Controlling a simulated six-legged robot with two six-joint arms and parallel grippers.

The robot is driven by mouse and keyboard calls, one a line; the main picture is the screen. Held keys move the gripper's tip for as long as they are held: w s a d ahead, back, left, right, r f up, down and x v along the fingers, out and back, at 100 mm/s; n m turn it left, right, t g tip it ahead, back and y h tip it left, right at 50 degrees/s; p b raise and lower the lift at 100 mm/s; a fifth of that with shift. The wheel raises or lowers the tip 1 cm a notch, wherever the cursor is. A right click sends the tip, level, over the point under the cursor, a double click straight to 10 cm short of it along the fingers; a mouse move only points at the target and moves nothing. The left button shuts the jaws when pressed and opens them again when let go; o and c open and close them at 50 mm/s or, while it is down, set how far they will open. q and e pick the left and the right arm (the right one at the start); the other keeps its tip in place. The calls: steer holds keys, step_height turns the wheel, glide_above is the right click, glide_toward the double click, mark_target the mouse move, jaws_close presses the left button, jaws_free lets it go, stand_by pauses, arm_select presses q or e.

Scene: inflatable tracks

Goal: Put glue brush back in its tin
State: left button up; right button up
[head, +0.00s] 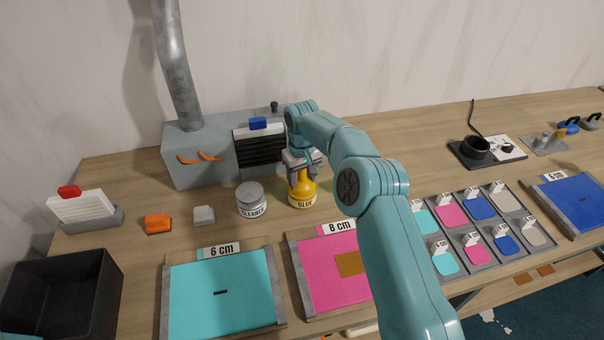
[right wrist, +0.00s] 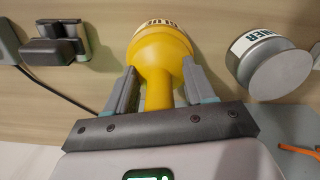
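A yellow tin labelled GLUE (head: 301,195) stands upright on the workbench near the middle, beside the CLEANER jar. In the right wrist view the tin (right wrist: 160,48) has a rounded yellow body, and a narrow yellow stem (right wrist: 158,95) extends from it toward my palm. I cannot tell whether this stem is the brush handle or the tin's neck; no separate brush shows. My right gripper (head: 304,167) is above the tin, pointing down. Its fingers (right wrist: 160,75) are apart, one on each side of the stem, with gaps visible. My left gripper is out of view.
The CLEANER jar (head: 251,200) stands close left of the tin. A grey extraction box (head: 190,150) with a duct is behind. Cyan (head: 222,300) and pink (head: 325,275) mats lie in front. A black bin (head: 62,300) is at left, a patch tray (head: 478,262) at right.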

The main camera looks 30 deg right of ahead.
step_height(320, 180, up, 8)
steer(key=shift+r, duration=0.15)
step_height(320, 180, up, 8)
steer(key=p, duration=0.5)
steer(key=shift+s, duration=0.1)
